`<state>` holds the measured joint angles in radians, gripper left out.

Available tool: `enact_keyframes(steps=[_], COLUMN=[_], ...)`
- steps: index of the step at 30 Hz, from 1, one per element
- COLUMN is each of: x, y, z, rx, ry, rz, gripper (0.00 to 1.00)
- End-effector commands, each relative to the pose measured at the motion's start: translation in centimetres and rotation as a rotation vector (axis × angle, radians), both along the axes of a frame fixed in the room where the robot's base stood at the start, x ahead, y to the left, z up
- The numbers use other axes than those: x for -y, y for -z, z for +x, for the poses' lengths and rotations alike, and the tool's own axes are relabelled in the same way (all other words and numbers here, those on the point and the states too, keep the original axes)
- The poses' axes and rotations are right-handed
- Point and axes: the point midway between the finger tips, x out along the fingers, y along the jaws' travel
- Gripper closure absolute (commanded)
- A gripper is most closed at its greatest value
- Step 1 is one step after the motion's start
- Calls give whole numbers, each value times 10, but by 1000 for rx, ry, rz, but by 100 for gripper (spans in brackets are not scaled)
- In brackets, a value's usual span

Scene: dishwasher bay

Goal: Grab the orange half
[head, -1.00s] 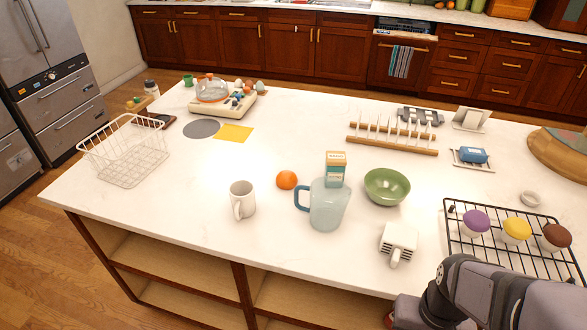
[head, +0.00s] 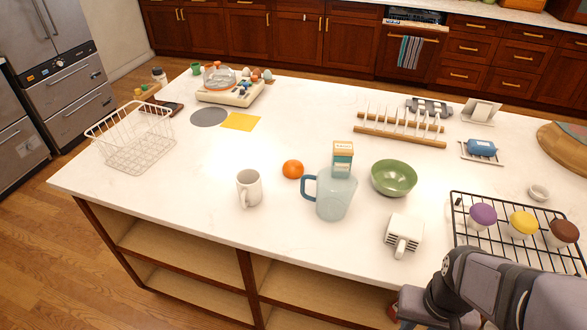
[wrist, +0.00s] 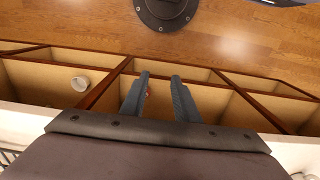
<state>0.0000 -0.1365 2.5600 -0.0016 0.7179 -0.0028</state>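The orange half (head: 293,169) rests on the white counter, between the white mug (head: 249,188) and the blue jug (head: 336,194). It looks like a small rounded orange shape; its cut face cannot be made out. My gripper (wrist: 160,77) shows in the wrist view with two dark fingers apart. It points at the wooden floor and the open shelves under the counter, far from the orange half. A small red spot shows between the fingers, too small to identify. In the head view my arm is at the lower right and the fingertips are not clearly seen.
A green bowl (head: 394,178), a carton (head: 343,158) behind the jug and a white appliance (head: 404,233) stand to the right. A black cooling rack (head: 470,238) with cupcakes lies near my arm. A wire basket (head: 137,146) is at left.

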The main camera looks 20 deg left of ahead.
Motion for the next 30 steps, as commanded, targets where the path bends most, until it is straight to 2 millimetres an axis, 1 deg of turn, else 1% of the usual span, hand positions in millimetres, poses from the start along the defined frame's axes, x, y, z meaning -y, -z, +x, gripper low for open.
enact_keyframes(steps=[3,4,5,6,8,9,10,18,20,22,23,26,29,30], x=[0,0,0,0,0,0,0,0,-1,-4,-6,-17,-36,-46], y=[0,0,0,0,0,0,0,0,-2,-6,-9,-23,-44,-53], z=[0,0,0,0,0,0,0,0,4,11,16,42,79,96], rx=[0,0,0,0,0,0,0,0,3,11,17,43,84,104], ry=[0,0,0,0,0,0,0,-1,-7,-22,-31,-81,-158,-195], rz=[0,0,0,0,0,0,0,0,1,4,6,16,31,40], gripper=[72,67,60,50,36,26,25,25,25,25,25,25,25,25])
